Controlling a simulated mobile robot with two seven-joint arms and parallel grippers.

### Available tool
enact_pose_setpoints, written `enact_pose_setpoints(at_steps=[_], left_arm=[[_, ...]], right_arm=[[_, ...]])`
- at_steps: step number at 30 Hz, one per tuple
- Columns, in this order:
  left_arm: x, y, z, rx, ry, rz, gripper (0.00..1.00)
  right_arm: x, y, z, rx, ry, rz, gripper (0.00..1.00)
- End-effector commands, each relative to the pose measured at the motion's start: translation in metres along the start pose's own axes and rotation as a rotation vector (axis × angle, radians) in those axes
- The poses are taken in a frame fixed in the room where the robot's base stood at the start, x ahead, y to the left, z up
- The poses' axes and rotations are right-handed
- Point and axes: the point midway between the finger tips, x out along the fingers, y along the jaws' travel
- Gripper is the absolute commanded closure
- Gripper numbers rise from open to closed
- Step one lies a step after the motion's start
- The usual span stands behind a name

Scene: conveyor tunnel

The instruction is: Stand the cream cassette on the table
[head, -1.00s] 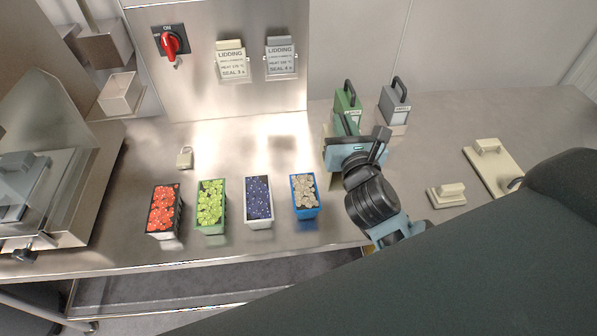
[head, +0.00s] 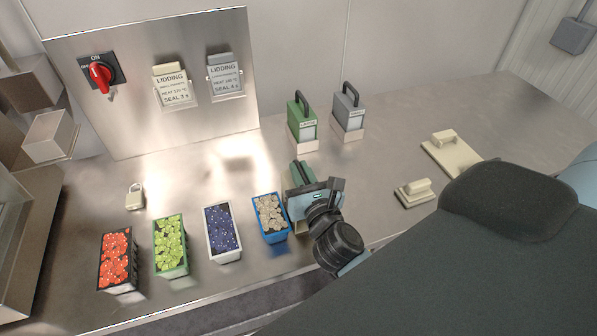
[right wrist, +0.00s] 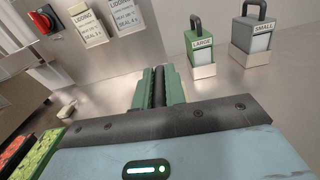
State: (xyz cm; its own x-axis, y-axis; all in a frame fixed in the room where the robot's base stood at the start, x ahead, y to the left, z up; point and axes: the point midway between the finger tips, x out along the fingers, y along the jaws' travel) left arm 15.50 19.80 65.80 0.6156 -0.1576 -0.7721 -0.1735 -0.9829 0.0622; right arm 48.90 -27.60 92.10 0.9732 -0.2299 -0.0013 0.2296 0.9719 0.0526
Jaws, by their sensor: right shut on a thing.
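My right gripper (head: 302,172) reaches in low over the table, right of the blue-rimmed tub, with its green fingers pointing toward the back. In the right wrist view its fingers (right wrist: 155,88) are close together with dark material between them. A cream surface (head: 297,212) shows just below and left of the gripper in the head view; I take it as the cream cassette, held by the gripper. Most of it is hidden by the gripper and wrist, so I cannot tell whether it touches the table. My left gripper is not in view.
Tubs of red, green, dark blue and beige pieces (head: 271,216) stand left of the gripper. Green (head: 301,119) and grey (head: 347,108) cassettes stand in holders behind. The table (head: 375,175) is clear between.

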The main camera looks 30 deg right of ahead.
Motion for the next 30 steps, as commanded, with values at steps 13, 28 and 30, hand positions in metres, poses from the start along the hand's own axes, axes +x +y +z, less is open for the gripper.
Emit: enact_pose_setpoints(at_steps=[13,28,30], left_arm=[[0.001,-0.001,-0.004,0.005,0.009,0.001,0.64],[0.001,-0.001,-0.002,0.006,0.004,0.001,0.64],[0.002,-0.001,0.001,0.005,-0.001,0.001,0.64]], right_arm=[[0.0,0.0,-0.001,0.0,-0.004,0.001,0.76],[-0.007,0.0,0.0,0.001,-0.002,0.001,0.66],[-0.017,0.0,-0.001,0.001,0.0,0.001,0.66]])
